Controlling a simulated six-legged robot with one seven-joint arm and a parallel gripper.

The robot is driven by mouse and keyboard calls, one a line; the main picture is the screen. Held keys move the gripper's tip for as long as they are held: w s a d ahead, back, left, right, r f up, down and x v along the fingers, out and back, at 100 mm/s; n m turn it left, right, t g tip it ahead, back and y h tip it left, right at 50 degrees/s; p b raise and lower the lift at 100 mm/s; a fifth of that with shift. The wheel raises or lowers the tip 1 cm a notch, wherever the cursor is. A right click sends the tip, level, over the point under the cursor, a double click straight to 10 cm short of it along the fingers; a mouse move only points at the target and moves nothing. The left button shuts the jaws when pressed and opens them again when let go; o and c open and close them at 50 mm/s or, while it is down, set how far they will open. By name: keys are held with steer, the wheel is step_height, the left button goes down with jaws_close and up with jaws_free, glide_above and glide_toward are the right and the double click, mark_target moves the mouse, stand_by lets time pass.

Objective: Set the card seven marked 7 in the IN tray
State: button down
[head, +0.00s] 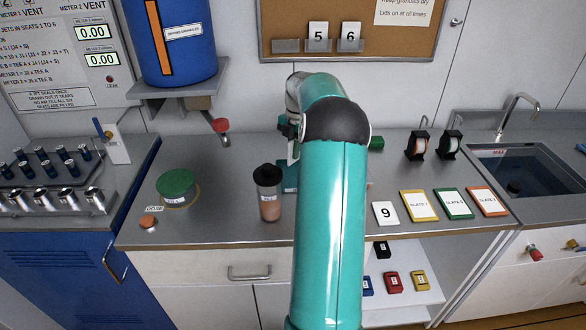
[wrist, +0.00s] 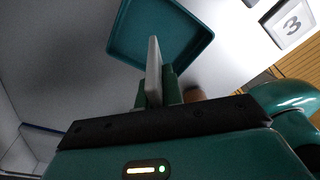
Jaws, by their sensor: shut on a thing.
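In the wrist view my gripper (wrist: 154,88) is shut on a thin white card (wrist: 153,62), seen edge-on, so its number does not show. The card's far end overlaps the teal tray (wrist: 118,45) in the picture. The tray is an open square with a raised rim and looks empty where visible; I cannot tell whether the card touches it. In the head view, a teal piece of the tray (head: 290,172) shows left of my arm, which hides the rest, the fingers and the card. No IN marking is visible.
A shaker cup (head: 268,195) stands left of my arm, and a green-lidded tub (head: 177,187) is farther left. A card marked 9 (head: 385,214) and several slates (head: 453,203) lie on the right. Cards 5 (head: 318,37) and 6 (head: 350,37) stand on the wall board.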

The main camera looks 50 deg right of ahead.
mark_target(294, 162)
steer(key=shift+f, duration=3)
steer(key=shift+f, duration=0.2)
steer(key=c, duration=1.5)
jaws_free()
steer(key=shift+c, duration=0.2)
